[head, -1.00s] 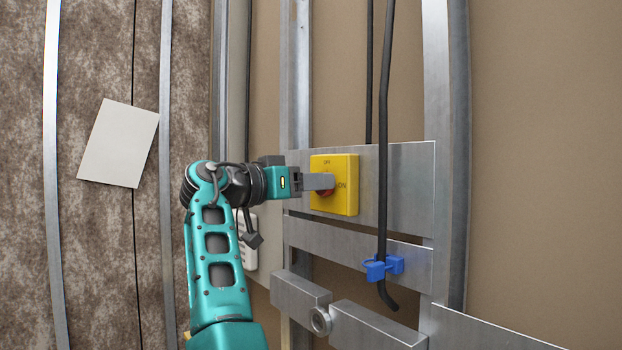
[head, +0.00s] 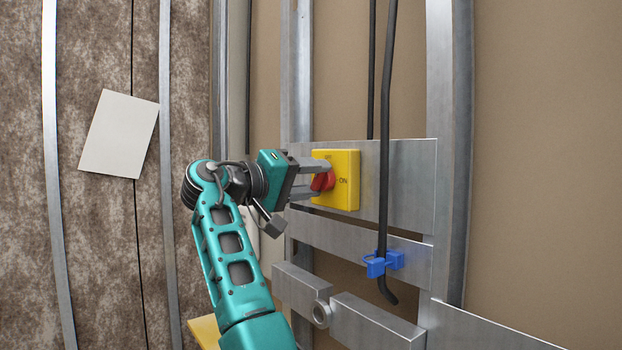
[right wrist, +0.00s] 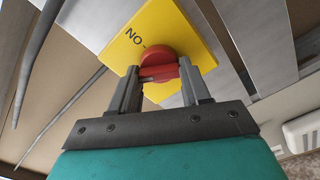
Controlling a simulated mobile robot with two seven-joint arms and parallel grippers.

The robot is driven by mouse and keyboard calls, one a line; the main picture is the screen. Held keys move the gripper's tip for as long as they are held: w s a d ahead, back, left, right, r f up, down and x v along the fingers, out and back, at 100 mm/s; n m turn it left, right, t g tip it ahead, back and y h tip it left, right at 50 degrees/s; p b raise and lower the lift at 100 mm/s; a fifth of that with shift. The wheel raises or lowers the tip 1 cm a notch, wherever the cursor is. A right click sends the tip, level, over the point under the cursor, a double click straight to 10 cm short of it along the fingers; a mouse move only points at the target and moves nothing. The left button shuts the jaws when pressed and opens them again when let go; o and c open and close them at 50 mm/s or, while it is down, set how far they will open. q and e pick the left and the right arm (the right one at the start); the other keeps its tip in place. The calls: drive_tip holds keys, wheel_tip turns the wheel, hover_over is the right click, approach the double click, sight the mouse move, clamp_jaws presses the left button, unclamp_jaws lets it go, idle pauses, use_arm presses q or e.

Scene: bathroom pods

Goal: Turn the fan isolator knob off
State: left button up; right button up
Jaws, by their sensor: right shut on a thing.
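The fingers partly cover the knob and the box's upper lettering. My left gripper is not in view.
A black cable (head: 384,130) hangs right of the box, with a blue clip (head: 384,263) low on it. Metal rails (head: 375,322) cross below. A metal stud (head: 451,150) stands at the right. A paper sheet (head: 120,134) is on the brown wall at left.

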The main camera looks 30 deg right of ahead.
drive_tip(key=n, duration=0.5)
drive_tip(key=shift+n, duration=0.4)
idle(0.4)
drive_tip(key=o, duration=1.1)
drive_tip(key=shift+f, duration=0.1)
drive_tip(key=shift+c, duration=0.2)
drive_tip(key=shift+a, duration=0.1)
drive_tip(key=s+a+b, duration=0.1)
drive_tip(key=a, duration=1.1)
drive_tip(key=shift+a, duration=0.3)
